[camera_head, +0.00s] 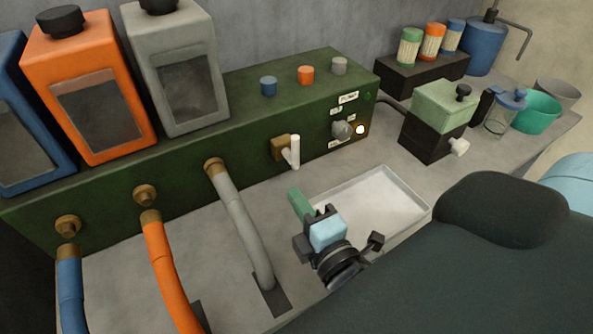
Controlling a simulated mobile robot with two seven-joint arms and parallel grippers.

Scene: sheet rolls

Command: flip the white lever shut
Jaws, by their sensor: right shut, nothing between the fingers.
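The white lever (295,152) stands upright on a brass valve body (279,147) on the front of the dark green machine (243,140). My right gripper (297,198) comes in from the lower right. Its green fingers are shut together and empty, pointing up and left toward the lever. The fingertips appear just below the lever in the picture, with a visible gap between them. My left gripper is not in view.
Orange (90,85), grey (178,65) and blue (25,130) tanks stand on the machine. Matching hoses, such as the grey hose (240,225), run down left of my gripper. A white tray (385,205) lies right of it. A light green box (443,108) stands farther right.

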